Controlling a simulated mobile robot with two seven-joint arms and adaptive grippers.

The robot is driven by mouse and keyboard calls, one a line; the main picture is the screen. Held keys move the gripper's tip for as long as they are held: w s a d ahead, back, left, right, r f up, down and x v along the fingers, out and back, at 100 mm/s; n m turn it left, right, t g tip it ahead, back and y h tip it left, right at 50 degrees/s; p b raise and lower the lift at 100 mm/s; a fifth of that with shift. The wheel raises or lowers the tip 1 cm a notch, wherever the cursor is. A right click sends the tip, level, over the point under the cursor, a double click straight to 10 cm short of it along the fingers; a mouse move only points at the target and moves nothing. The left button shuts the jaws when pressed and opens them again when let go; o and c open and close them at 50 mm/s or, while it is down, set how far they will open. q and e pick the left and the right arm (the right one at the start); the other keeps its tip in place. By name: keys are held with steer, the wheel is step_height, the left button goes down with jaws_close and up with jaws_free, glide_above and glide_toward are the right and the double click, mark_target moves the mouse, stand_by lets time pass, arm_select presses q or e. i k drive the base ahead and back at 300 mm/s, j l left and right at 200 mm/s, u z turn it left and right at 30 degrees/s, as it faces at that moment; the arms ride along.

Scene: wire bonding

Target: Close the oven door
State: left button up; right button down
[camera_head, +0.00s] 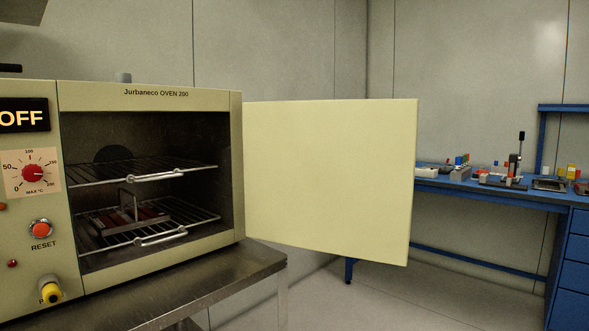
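The oven (152,94) stands on the left, a cream box labelled "Jurbaneco OVEN 200". Its door (330,180) is a flat cream panel, hinged at the oven's right side and swung wide open to the right. The dark chamber (150,137) is exposed. Inside are two wire racks, an upper rack (155,172) and a lower rack (185,222). A metal holder with a handle (130,217) and reddish-brown pieces sits on the lower rack. Neither of my grippers shows in the head view.
The oven rests on a metal table (262,259) whose right end lies below the door. A blue workbench (500,196) with small parts and tools stands behind at right. Open floor (400,300) lies below the door.

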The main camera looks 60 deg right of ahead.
mark_target(337, 177)
steer(key=l+u, duration=0.2)
steer(key=l, duration=0.35)
steer(key=k+l+u, duration=0.25)
steer(key=l, duration=0.3)
steer(key=l+u, duration=0.1)
steer(key=l, duration=0.5)
steer(key=k+l+u, duration=0.1)
steer(key=l, duration=0.45)
steer(key=k+l, duration=0.1)
steer(key=l, duration=0.3)
steer(key=k+l, duration=0.15)
steer(key=l, duration=0.25)
steer(key=k+l, duration=0.1)
steer(key=l, duration=0.35)
steer(key=k+l, duration=0.15)
steer(key=l, duration=0.25)
steer(key=k+l, duration=0.1)
steer(key=l, duration=0.3)
